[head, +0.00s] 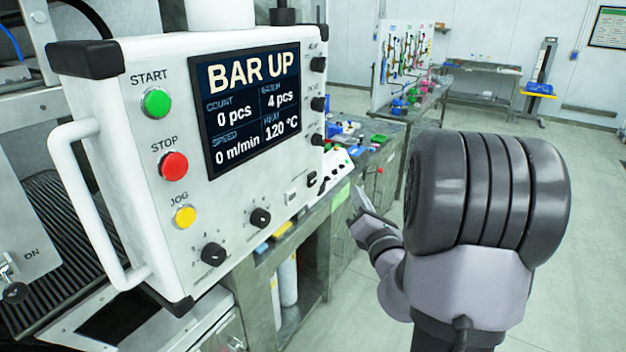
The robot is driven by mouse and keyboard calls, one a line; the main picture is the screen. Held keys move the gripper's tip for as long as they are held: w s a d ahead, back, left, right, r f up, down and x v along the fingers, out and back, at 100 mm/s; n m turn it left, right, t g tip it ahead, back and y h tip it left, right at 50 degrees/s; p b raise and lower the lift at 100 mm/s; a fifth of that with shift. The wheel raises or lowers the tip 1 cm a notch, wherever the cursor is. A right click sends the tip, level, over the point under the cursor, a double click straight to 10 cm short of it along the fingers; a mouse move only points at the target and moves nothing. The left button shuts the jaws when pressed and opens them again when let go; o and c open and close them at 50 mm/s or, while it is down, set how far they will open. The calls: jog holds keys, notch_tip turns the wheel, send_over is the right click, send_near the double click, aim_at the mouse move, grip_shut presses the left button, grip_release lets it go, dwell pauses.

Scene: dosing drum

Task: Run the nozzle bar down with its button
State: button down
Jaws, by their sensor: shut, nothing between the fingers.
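A white control panel (140,240) fills the left of the head view. Its screen (245,105) reads BAR UP, 0 pcs, 4 pcs, 0 m/min and 120 °C. A green START button (156,102), a red STOP button (174,166) and a yellow JOG button (185,216) run down its left side. Black controls, one of them here (319,103), line its right edge; their labels are too small to read. I cannot tell which control is the bar's button. The nozzle bar is not recognisable in view. My gripper (362,200) is shut and empty, right of the panel and apart from it.
A white handle (88,205) juts from the panel's left side. Black knobs (213,254) sit along its lower face. A grey bench (345,240) with small coloured items stands behind my gripper. Open floor (590,200) lies to the right.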

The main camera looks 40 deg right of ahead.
aim_at(312, 179)
jog(key=w+a+p, duration=0.1)
jog(key=w+a, duration=0.2)
jog(key=w, duration=0.4)
jog(key=shift+w+a, duration=0.15)
jog(key=shift+w, duration=0.15)
jog(key=shift+w+p, duration=0.1)
jog(key=shift+p, duration=0.25)
dwell(1.4)
jog(key=shift+w+a, duration=0.15)
jog(key=shift+w, duration=0.15)
